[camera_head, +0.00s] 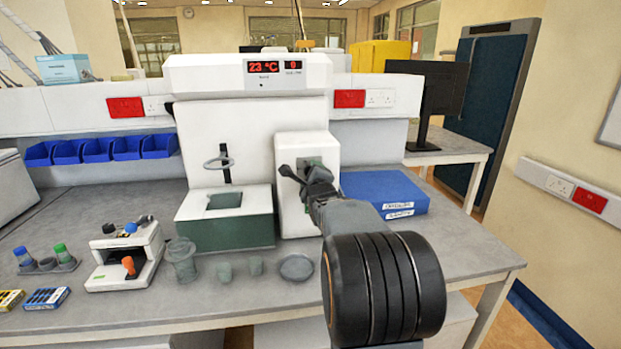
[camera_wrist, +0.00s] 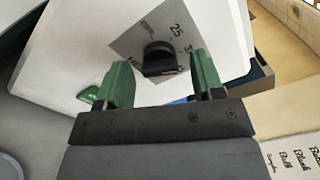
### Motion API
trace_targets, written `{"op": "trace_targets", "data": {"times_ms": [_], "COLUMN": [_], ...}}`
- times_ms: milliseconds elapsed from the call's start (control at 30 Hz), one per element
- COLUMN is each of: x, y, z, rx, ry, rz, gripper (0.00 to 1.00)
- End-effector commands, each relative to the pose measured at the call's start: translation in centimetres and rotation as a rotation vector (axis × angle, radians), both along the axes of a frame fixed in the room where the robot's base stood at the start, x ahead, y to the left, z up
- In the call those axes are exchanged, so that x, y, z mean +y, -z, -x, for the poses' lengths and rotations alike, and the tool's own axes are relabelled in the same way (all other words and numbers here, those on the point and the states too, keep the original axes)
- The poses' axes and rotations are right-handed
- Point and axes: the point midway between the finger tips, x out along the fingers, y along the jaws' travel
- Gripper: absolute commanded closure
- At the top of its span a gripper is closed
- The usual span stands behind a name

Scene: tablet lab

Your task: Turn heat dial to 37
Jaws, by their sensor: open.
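The heat dial (camera_wrist: 160,58) is a black knob on a grey square plate with printed marks; "OFF" and "25" are readable, other marks are partly hidden. It is on the front of a white box (camera_head: 325,147) to the right of the green-based unit. My gripper (camera_wrist: 158,82) has green fingers, spread apart, one on each side of the dial in the wrist view; I cannot tell whether they touch it. In the head view my gripper (camera_head: 304,178) is at the box front and hides the dial. The display (camera_head: 275,66) above reads 23 °C and 0.
A blue box (camera_head: 385,193) lies right of the white box. A ring (camera_head: 218,163) is above the green-based unit (camera_head: 232,235). Beakers and a dish (camera_head: 296,267) stand in front. A microscope-like white device (camera_head: 125,262) and blue bins (camera_head: 97,150) are on the left.

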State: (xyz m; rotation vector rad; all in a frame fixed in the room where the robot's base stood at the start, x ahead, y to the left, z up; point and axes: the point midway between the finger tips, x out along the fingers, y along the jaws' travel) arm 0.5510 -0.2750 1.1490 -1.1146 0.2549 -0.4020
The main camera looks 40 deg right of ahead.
Motion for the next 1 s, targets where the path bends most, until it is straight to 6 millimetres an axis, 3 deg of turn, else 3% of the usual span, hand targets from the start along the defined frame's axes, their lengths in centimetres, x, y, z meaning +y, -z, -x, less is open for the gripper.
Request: {"op": "trace_targets", "data": {"times_ms": [167,700,1000], "x": [0.5,4.9,5.9], "y": [0.0,0.0,0.0], "z": [1.1,10.0,12.0], "rx": [-0.001,-0.002,-0.001], "ry": [0.000,0.000,0.000], "rz": [0.000,0.002,0.001], "gripper": [0.38,0.38,0.38]}}
